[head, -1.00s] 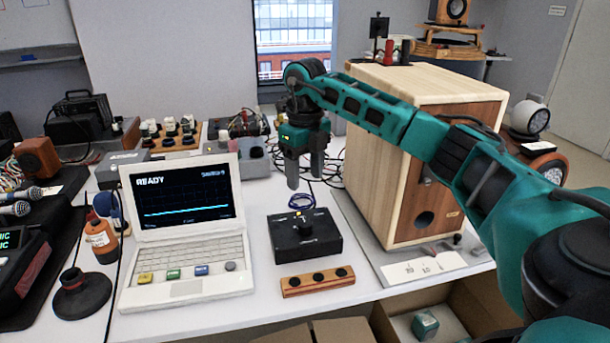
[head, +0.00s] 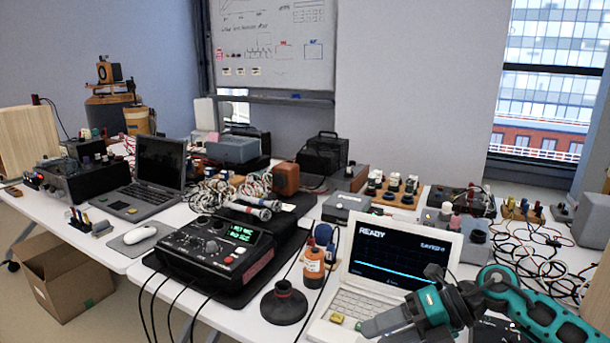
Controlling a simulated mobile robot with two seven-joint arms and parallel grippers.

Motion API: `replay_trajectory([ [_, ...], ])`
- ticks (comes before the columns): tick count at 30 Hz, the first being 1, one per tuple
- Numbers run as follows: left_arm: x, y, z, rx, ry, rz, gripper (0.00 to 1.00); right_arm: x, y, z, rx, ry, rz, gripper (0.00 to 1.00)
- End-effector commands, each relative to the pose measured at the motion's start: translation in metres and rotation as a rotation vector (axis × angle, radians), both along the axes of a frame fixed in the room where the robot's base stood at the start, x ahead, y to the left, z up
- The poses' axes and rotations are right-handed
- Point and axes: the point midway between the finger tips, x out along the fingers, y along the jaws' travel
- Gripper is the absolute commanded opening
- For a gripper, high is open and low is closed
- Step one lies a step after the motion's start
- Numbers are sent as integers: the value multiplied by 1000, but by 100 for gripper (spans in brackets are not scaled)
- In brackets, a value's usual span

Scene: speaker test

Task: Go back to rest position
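My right arm comes in from the lower right. Its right gripper (head: 372,326) is in front of the laptop's keyboard, with its grey fingers pointing left. The fingers overlap in this view, so their gap cannot be made out. I see nothing clearly held. The white laptop (head: 455,245) stands open behind the gripper, its screen reading READY and SAVED. The arm covers part of its keyboard and the black box to its right. My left gripper is not in view.
A black audio mixer (head: 215,250), an orange bottle (head: 314,266) and a dark cone-shaped stand (head: 284,303) are left of the laptop. Loose cables (head: 535,250) lie at the right. A cardboard box (head: 65,275) sits on the floor at the left.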

Motion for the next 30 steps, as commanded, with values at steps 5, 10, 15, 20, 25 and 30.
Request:
replay_trajectory([
  [5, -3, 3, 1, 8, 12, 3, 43, -18, 59, 18, 422, 109, -180, 60],
  [10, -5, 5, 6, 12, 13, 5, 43, -20, 70, 29, 754, 273, -456, 60],
  [15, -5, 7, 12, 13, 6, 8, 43, -22, 49, 12, 1002, 494, -808, 60],
  [20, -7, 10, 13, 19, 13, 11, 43, -41, 15, -33, 1141, 745, -1186, 60],
  [25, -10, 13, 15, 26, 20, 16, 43, -90, -16, -96, 1183, 1036, -1580, 60],
  [30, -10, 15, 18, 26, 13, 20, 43, -142, -30, -140, 1153, 1257, -1846, 60],
])
